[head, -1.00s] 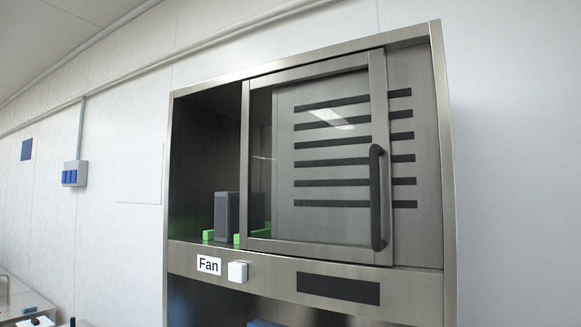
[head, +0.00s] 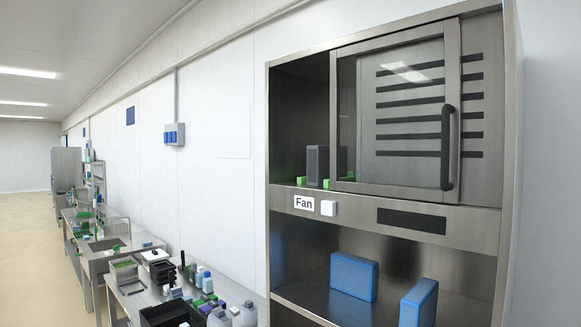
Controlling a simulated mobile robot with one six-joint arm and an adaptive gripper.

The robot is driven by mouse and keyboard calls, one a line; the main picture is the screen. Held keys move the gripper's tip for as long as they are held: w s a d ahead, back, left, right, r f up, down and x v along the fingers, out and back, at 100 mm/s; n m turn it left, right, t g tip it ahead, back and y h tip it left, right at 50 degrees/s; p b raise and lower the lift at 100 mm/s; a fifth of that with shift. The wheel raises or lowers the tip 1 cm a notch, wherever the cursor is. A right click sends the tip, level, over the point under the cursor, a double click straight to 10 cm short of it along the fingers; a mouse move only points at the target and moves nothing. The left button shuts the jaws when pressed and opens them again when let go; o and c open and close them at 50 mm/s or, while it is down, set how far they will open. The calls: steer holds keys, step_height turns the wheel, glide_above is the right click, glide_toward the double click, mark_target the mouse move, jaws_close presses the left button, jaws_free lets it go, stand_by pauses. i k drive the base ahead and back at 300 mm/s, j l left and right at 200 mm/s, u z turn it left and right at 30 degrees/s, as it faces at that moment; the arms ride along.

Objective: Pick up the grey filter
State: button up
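A grey filter (head: 318,166), a dark upright block, stands in the upper compartment of the steel cabinet, between green holders (head: 327,183). It is at the open left part of the compartment, near the left edge of the sliding glass door (head: 407,118). Its front face shows; part of its right side is close to or behind the door's frame. My gripper is not in the head view.
The door has a dark vertical handle (head: 447,147). Below are a "Fan" label (head: 304,203) and white button (head: 328,208). Blue blocks (head: 354,277) stand on the lower shelf (head: 330,303). Left, a bench with bottles and a black tray (head: 172,313); floor clear farther left.

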mark_target(318, 165)
steer(key=z, duration=0.6)
steer(key=i+j+z, duration=0.15)
steer(key=j+z, duration=0.15)
steer(key=z, duration=0.15)
steer(key=j+z, duration=0.45)
steer(key=i+j+z, duration=0.1)
steer(key=j+z, duration=0.2)
steer(key=z, duration=0.15)
steer(key=j+z, duration=0.45)
steer(key=k+j+z, duration=0.1)
steer(key=j+z, duration=0.15)
steer(key=z, duration=0.2)
